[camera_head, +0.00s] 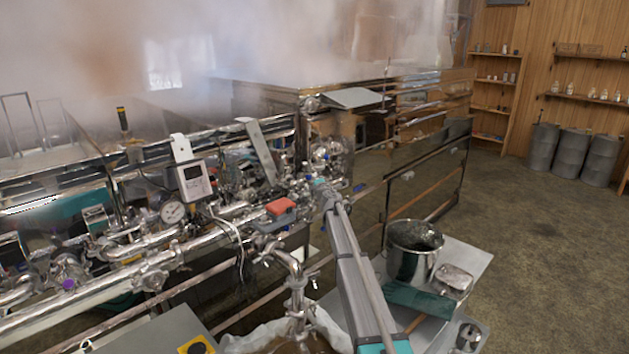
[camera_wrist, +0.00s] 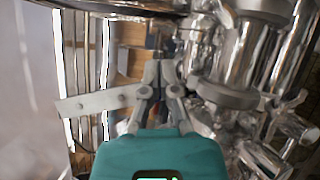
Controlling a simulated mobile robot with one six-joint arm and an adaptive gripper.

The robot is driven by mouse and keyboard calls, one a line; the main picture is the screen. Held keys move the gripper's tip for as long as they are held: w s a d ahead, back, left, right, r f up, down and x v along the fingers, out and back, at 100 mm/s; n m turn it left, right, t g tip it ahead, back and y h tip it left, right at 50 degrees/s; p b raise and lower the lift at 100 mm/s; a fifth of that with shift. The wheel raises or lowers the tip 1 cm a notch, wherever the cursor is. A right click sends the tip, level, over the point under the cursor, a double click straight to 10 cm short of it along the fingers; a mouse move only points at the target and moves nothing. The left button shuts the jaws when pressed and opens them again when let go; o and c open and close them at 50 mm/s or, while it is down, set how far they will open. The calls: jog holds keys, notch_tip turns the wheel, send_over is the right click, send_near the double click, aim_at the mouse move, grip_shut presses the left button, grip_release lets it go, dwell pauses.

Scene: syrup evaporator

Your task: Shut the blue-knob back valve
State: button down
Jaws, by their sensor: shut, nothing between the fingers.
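My gripper (camera_wrist: 160,72) is shut and empty in the wrist view, its fingers pointing at the shiny pipework. In the head view my arm reaches forward to the pipes at the evaporator's far end, and my gripper (camera_head: 317,183) is small there. A small blue spot (camera_head: 359,187) shows just right of it, possibly a blue knob. In the wrist view a dark bluish patch (camera_wrist: 170,46) lies just beyond the fingertips. I cannot tell whether it is the valve's knob or whether the fingers touch it. The valve's handle position is unclear.
Steel pipes (camera_wrist: 235,55) crowd the right of my gripper; a grey perforated bar (camera_wrist: 88,102) is at left. A red-handled valve (camera_head: 280,207) is nearer. Steam hangs over the evaporator; floor beyond is clear.

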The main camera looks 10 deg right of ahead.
jog(key=shift+s, duration=0.1)
jog(key=s+d+f+m+g+h, duration=0.2)
jog(key=s+m, duration=0.3)
jog(key=s, duration=0.4)
jog(key=s+d+f+m+g+h+b, duration=0.1)
jog(key=s+d+f+m+g+h, duration=0.1)
jog(key=s, duration=0.7)
jog(key=s+d+f+m+g+h, duration=0.3)
jog(key=s+d+f+m+h, duration=0.1)
jog(key=s+m, duration=0.4)
jog(key=shift+s+d+f, duration=0.45)
jog(key=shift+s+f, duration=0.45)
jog(key=shift+f, duration=0.25)
